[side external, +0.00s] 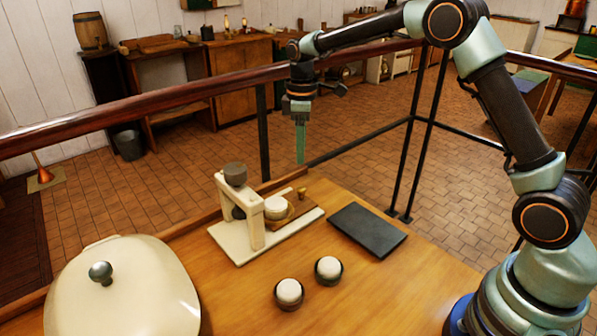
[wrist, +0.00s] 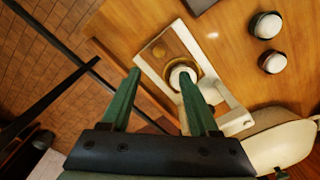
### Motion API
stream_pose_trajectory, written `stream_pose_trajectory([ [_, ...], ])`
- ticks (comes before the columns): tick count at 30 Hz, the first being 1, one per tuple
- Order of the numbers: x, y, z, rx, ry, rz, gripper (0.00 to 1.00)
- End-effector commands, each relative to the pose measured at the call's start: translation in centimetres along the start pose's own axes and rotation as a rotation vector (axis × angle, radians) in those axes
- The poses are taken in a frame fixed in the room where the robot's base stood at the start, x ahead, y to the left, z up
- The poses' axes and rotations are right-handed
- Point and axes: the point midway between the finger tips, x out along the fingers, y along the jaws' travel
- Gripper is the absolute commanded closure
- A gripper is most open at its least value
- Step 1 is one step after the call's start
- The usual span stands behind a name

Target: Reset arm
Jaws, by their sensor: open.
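My gripper (side external: 300,160) hangs above the far edge of the wooden table (side external: 345,290), with its green fingers pointing down. The wrist view shows the two fingers (wrist: 158,75) spread apart with nothing between them. In the side view the gripper is behind and above a cream stand (side external: 240,250) with an upright frame and a grey round piece on top. A white round piece (side external: 276,207) sits at the stand's wooden block. In the wrist view this white piece (wrist: 182,76) sits inside a brass-coloured ring, partly behind the right finger.
Two dark cups with white rounded tops (side external: 289,292) (side external: 328,268) stand at the table's front. A dark flat slab (side external: 367,231) lies right of the stand. A large cream lidded vessel (side external: 120,290) fills the left. A wooden rail (side external: 170,98) runs behind the table.

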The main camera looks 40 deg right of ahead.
Motion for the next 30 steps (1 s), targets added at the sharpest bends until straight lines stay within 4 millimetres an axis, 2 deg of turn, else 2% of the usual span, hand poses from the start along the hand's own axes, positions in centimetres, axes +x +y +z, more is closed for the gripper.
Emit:
stream_pose_trajectory([
  [8,-0.2,-0.1,0.1,0.006,0.003,0.003,0.39],
  [11,-1.4,-0.5,0.4,0.032,0.017,0.017,0.39],
  [14,-3.6,-1.4,1.3,0.086,0.044,0.041,0.39],
  [21,-8.6,-4.9,4.6,0.262,0.136,0.105,0.39],
  [27,-11.1,-8.3,7.9,0.409,0.223,0.147,0.39],
  [30,-11.7,-10.0,9.6,0.482,0.268,0.163,0.39],
])
